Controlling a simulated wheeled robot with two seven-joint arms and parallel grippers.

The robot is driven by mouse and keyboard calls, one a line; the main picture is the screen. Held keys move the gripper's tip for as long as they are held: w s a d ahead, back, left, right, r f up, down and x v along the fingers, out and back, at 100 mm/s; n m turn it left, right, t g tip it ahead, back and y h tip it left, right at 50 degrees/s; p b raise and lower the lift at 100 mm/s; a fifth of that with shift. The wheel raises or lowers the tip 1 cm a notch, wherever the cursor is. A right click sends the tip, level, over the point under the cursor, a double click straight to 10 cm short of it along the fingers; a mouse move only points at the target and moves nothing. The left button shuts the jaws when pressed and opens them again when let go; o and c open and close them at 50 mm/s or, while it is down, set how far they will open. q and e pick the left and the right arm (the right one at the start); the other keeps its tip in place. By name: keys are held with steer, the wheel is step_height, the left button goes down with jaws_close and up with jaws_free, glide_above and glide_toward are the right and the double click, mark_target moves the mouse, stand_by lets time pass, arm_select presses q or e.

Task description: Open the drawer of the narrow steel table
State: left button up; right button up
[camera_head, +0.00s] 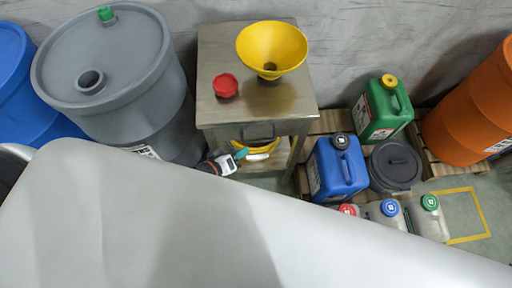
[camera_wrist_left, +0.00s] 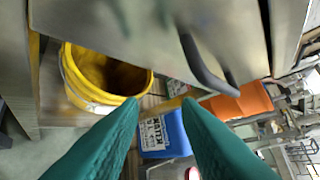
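The narrow steel table (camera_head: 225,50) stands against the back wall. Its drawer front (camera_head: 222,138) appears flush, with a dark bar handle (camera_head: 259,138) that also shows in the left wrist view (camera_wrist_left: 203,70). My left gripper (camera_head: 241,154) is just in front of and below the drawer, left of the handle in the head view. In the left wrist view its two green fingers (camera_wrist_left: 163,101) are apart with nothing between them, and the handle lies beyond their tips, not touched. My right gripper is not in view.
A yellow funnel (camera_head: 270,42) and red cap (camera_head: 226,86) are on the tabletop. A yellow bucket (camera_wrist_left: 85,80) sits under the drawer. A grey drum (camera_head: 120,85) stands left; blue (camera_head: 340,170) and green (camera_head: 383,112) canisters and an orange drum (camera_head: 470,115) stand right.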

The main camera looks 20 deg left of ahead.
arm_select(q)
steer(key=s+n+t+h+b, duration=0.3)
steer(key=s+n+t+b, duration=0.3)
steer(key=s+t, duration=0.1)
steer(key=x, duration=1.2)
steer(key=shift+r+p, duration=0.3)
steer(key=shift+r, duration=0.05)
steer(key=shift+c, duration=0.4)
jaws_close()
